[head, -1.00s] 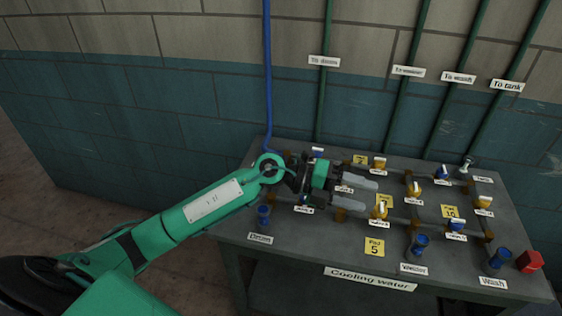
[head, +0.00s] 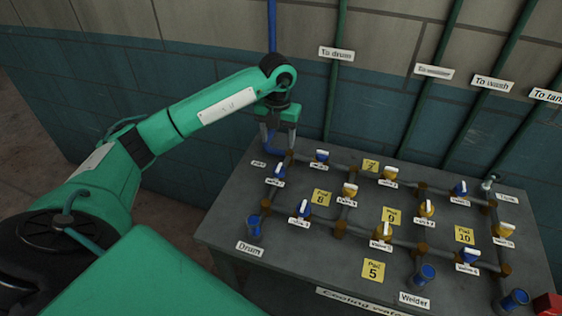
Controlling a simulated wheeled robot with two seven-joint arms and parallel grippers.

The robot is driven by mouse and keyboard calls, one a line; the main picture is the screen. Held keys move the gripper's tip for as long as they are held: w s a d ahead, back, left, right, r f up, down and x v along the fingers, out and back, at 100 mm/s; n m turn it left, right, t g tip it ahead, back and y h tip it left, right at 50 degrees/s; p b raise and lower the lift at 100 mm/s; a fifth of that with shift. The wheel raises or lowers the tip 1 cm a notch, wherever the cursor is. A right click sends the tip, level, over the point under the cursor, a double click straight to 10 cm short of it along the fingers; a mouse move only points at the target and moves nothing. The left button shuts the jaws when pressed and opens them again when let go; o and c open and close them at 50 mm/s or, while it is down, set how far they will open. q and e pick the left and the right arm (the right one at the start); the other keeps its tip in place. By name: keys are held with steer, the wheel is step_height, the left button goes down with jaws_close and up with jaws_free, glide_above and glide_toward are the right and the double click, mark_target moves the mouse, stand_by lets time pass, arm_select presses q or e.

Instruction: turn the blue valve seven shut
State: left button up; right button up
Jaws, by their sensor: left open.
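Several blue-handled valves sit on a pipe grid on the grey table (head: 232,220). They include one at the back left (head: 279,171), one beside it (head: 322,156), one at the front left (head: 303,209), one at the right (head: 460,188) and one at the front right (head: 466,256). Their small labels are too blurred to read, so I cannot tell which is valve seven. My left gripper (head: 278,140) is open and points down above the table's back left corner, behind the nearest blue valve. It holds nothing. My right gripper is out of view.
Yellow-handled valves (head: 350,190) stand among the blue ones. Yellow number tags, such as 8 (head: 321,198), lie between pipes. A red block (head: 548,304) is at the lower right. Vertical pipes run up the wall behind.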

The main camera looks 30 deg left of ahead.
arm_select(q)
steer(key=p, duration=0.2)
glide_above(279, 167)
step_height(279, 167, down, 6)
steer(key=shift+r, duration=0.1)
step_height(279, 167, down, 5)
steer(key=shift+f+p, duration=0.1)
steer(key=shift+p, duration=0.3)
steer(key=shift+w+f, duration=0.1)
steer(key=shift+f, duration=0.3)
steer(key=shift+c, duration=0.2)
steer(key=c, duration=0.9)
steer(key=shift+c, duration=0.2)
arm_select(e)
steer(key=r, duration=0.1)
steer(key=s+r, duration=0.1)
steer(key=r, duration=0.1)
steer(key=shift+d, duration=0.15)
